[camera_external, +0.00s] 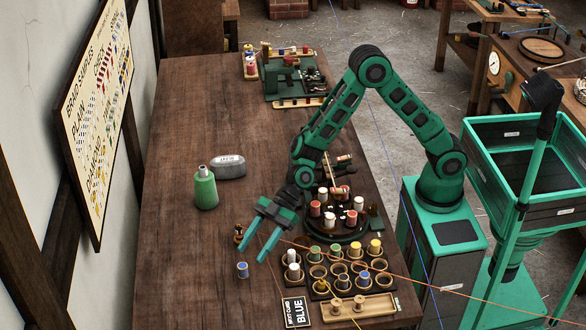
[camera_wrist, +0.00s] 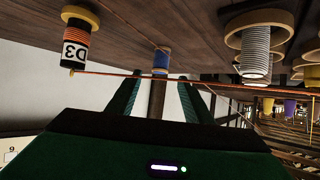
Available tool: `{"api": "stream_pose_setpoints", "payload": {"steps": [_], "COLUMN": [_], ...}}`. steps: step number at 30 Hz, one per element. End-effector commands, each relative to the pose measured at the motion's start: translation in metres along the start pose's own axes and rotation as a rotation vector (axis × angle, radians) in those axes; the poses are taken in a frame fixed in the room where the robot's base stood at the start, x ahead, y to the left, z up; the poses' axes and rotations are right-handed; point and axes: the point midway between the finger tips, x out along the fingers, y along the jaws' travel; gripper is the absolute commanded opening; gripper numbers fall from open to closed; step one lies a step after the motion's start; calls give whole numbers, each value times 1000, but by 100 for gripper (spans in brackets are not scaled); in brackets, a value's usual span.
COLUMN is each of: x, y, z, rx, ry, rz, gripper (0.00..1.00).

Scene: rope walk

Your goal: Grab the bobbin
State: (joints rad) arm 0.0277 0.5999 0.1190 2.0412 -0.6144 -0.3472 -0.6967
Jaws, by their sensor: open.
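Several bobbins show; the task line does not say which one is meant. A blue bobbin (camera_external: 242,269) stands alone on the table, left of the bobbin rack. My gripper (camera_external: 252,254) is open and empty, just above and to the right of it in the external view. In the wrist view, the blue bobbin (camera_wrist: 160,60) appears beyond and between my fingers (camera_wrist: 160,92), apart from them. A dark bobbin (camera_external: 239,233) with orange thread stands near my fingers; its D3 label (camera_wrist: 75,52) shows in the wrist view.
A rack (camera_external: 328,280) of bobbins in round holders stands to the right, beside a round bobbin stand (camera_external: 350,231). Orange thread crosses near my gripper. A card reading BLUE (camera_external: 297,312) lies in front. A green bottle (camera_external: 205,188) stands further back. The table's left side is clear.

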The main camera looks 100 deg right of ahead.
Motion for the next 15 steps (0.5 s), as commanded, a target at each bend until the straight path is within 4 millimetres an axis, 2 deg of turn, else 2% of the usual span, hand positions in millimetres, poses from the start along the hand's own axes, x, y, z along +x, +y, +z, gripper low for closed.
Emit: {"api": "stream_pose_setpoints", "payload": {"steps": [3, 8, 15], "x": [13, 21, 53], "y": [-1, 0, 0], "z": [0, 1, 5], "rx": [1, 1, 1], "ry": [0, -1, -1], "rz": [-1, -1, -2], "gripper": [46, 46, 46]}}
